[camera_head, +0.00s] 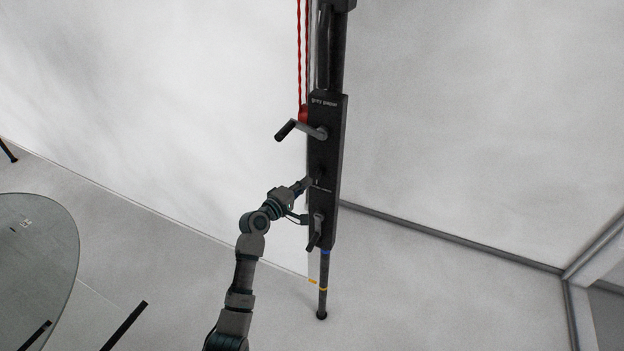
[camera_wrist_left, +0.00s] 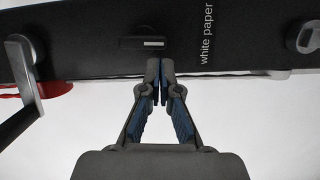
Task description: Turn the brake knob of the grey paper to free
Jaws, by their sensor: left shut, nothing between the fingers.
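A black upright panel (camera_head: 324,150) has a small label at its top that appears to read "grey paper". Below it sit a crank (camera_head: 305,131) and a small dark knob (camera_head: 319,172). In the left wrist view the knob (camera_wrist_left: 142,43) is a dark bar lying along the panel, with a white mark at its right part. The "white paper" label (camera_wrist_left: 207,35) is to its right. My left gripper (camera_wrist_left: 160,80) is shut and empty, its tips at the panel's edge just below the knob. In the head view the left gripper (camera_head: 305,184) reaches the panel from the left. My right gripper is out of view.
The upper crank (camera_wrist_left: 22,75) projects at the left of the wrist view, beside a red cord (camera_wrist_left: 40,90). A lower crank (camera_head: 316,230) is below the gripper. A round glass table (camera_head: 35,250) stands at far left. Open floor lies around the panel's foot (camera_head: 321,312).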

